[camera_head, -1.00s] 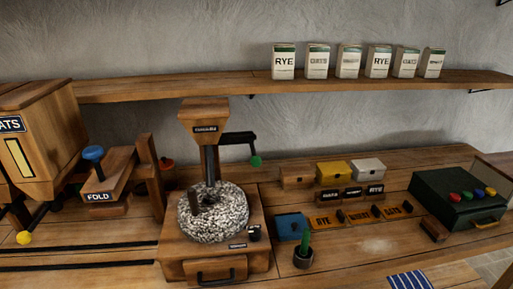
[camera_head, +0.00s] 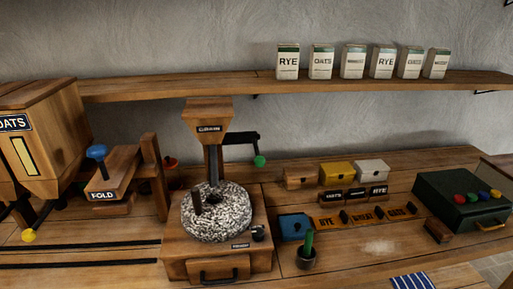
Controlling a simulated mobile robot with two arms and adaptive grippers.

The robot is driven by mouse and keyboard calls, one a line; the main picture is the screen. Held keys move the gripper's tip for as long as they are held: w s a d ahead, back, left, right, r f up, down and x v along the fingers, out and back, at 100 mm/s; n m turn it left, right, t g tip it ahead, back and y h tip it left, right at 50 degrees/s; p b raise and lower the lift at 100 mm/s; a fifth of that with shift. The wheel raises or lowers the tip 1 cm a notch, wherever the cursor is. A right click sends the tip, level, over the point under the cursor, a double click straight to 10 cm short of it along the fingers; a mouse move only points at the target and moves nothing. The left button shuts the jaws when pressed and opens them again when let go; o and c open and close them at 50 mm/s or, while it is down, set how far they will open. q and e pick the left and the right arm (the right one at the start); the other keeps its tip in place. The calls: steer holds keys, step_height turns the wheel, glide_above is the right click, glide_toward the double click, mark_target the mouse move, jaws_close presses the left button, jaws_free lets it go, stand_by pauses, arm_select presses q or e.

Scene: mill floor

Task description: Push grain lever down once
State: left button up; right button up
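A wooden hopper (camera_head: 208,118) with a small dark label, blurred but perhaps reading GRAIN, stands above the speckled round millstone (camera_head: 217,213). A black lever (camera_head: 237,138) extends right from behind this hopper and ends in a green ball knob (camera_head: 260,161) that hangs below the arm. At the far left, a larger wooden bin (camera_head: 42,138) marked OATS has a dark lever with a yellow knob (camera_head: 28,235) low at its front. Neither of my grippers shows in the head view, so nothing is seen touching the levers.
A FOLD block with a blue knob (camera_head: 97,151) stands left of the mill. Right of it are small boxes, labelled tiles, a potted cactus (camera_head: 306,250) and a dark green case (camera_head: 462,200). Several grain cartons stand on the wall shelf (camera_head: 300,85). The air around the green knob looks clear.

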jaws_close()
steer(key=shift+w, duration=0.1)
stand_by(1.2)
